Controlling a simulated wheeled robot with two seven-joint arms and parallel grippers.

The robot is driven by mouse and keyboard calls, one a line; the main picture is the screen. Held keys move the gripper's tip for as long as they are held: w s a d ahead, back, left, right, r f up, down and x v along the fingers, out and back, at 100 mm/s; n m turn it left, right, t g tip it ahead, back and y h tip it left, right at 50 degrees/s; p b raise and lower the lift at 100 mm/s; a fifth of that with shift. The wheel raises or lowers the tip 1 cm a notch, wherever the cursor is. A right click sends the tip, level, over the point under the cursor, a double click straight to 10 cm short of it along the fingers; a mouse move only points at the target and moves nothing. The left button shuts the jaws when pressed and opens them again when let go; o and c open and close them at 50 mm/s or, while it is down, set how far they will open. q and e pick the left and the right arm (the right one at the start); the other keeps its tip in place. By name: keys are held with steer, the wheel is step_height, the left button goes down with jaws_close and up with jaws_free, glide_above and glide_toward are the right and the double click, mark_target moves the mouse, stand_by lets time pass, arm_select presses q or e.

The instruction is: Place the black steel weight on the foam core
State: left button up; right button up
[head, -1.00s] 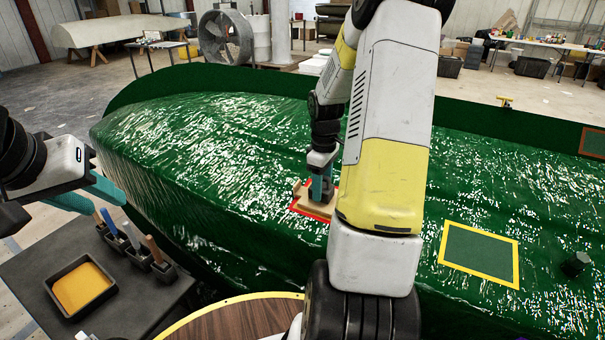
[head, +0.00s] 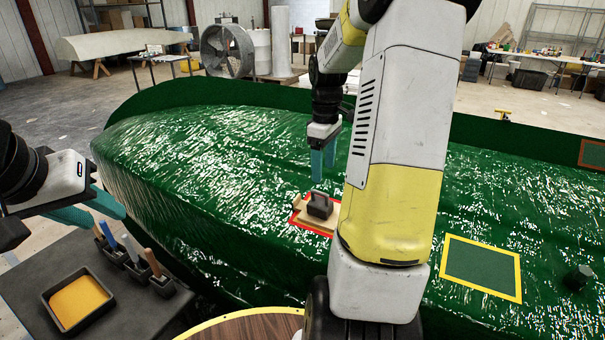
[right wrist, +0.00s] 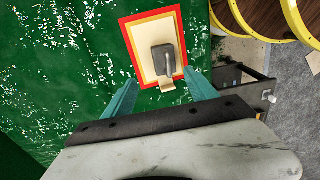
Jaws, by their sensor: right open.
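The black steel weight (head: 320,205) sits on the tan foam core (head: 314,222), inside a red-outlined square on the green hull mould. In the right wrist view the weight (right wrist: 164,61) rests on the foam core (right wrist: 147,45), toward one side of it. My right gripper (head: 323,172) is open and empty above the weight, apart from it. Its two teal fingers (right wrist: 162,95) show spread in the right wrist view. My left gripper (head: 98,207) is at the left edge over the dark side table; its teal fingers appear apart, with nothing between them.
A yellow-outlined square (head: 481,268) and a dark knob (head: 577,278) are on the mould at right. A dark table at lower left holds a tray of yellow material (head: 78,303) and several handled tools (head: 130,248). A round wooden top (head: 245,328) is at the front.

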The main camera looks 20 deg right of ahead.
steer(key=s+a+r+m+t, duration=0.3)
steer(key=s+a+r, duration=0.4)
steer(key=a+r, duration=0.25)
steer(key=s+a+r+m+t+y, duration=0.2)
steer(key=s+a+m+t, duration=0.1)
steer(key=s+a, duration=0.5)
steer(key=shift+s+m, duration=0.8)
steer(key=shift+s, duration=0.95)
